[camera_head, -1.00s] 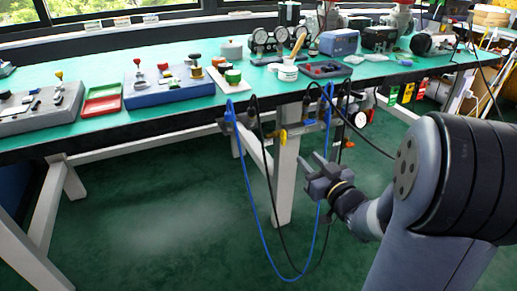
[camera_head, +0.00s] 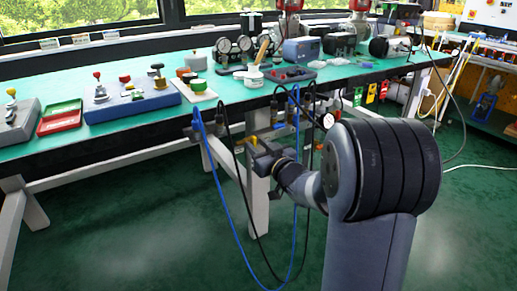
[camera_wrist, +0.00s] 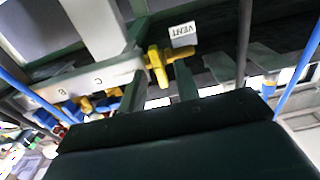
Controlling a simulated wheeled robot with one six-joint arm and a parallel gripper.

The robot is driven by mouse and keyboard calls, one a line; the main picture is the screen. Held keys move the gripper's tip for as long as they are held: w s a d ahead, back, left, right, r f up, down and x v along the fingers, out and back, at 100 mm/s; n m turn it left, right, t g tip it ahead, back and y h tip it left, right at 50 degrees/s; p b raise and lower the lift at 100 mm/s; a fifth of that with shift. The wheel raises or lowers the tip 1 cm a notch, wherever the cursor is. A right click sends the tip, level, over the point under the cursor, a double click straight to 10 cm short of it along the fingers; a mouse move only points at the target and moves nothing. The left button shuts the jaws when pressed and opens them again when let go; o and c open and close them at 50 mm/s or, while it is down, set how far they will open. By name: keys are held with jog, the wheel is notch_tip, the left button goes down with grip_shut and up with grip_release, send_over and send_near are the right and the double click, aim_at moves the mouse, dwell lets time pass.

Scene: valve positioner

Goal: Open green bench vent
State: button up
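A yellow vent valve handle (camera_wrist: 158,66) shows in the wrist view under the bench edge, beside a white tag reading VENT (camera_wrist: 183,34). My gripper (camera_wrist: 160,82) is open, with its two dark fingers apart and the yellow handle at or just beyond their tips, roughly between them. I cannot tell whether they touch it. In the head view my gripper (camera_head: 256,152) is at the front of the green-topped bench (camera_head: 238,92), just below its edge and in front of a white leg. My gripper hides most of the valve there.
Blue and black hoses (camera_head: 222,200) hang in loops from the bench front, close to my gripper. Another yellow handle (camera_wrist: 86,104) lies to the left in the wrist view. A round gauge (camera_head: 328,121) is right of my gripper. Open floor lies in front.

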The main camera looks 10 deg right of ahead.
grip_shut()
jog(key=shift+r+m+p, duration=0.1)
jog(key=shift+m+p, duration=0.3)
jog(key=shift+p, duration=0.15)
jog(key=m+p, duration=0.4)
jog(key=m, duration=0.1)
jog(key=m+p, duration=0.4)
jog(key=m, duration=0.2)
jog(key=m+p, duration=0.4)
jog(key=m, duration=0.1)
jog(key=shift+d+f+m, duration=0.2)
jog(key=shift+f+m, duration=0.15)
jog(key=shift+m, duration=0.35)
grip_release()
dwell(0.4)
